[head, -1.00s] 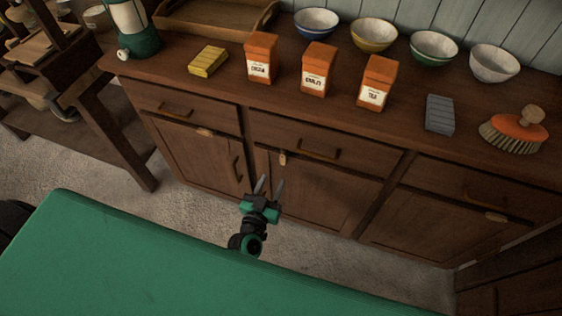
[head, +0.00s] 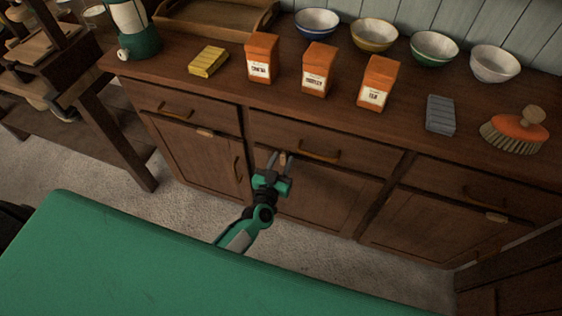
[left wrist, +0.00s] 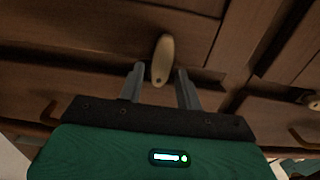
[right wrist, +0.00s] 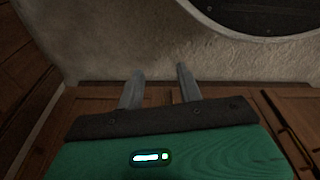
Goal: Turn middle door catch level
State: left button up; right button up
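The middle door catch (head: 282,158) is a small pale wooden tab at the top of the middle cabinet door, partly hidden by my gripper in the head view. In the left wrist view the catch (left wrist: 164,56) stands nearly upright, slightly tilted. My left gripper (head: 279,160) is open at the catch; in the left wrist view its fingers (left wrist: 160,72) lie on both sides of the catch's lower end, with gaps showing. My right gripper (right wrist: 158,78) is open and empty, seen only in the right wrist view.
The left catch (head: 205,133) and right catch (head: 496,217) lie about level. A drawer handle (head: 319,152) is close above and right of my left gripper. Orange boxes (head: 318,72), bowls and a brush (head: 515,131) stand on the counter (head: 225,88).

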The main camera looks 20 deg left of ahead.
pick_arm(q)
grip_shut()
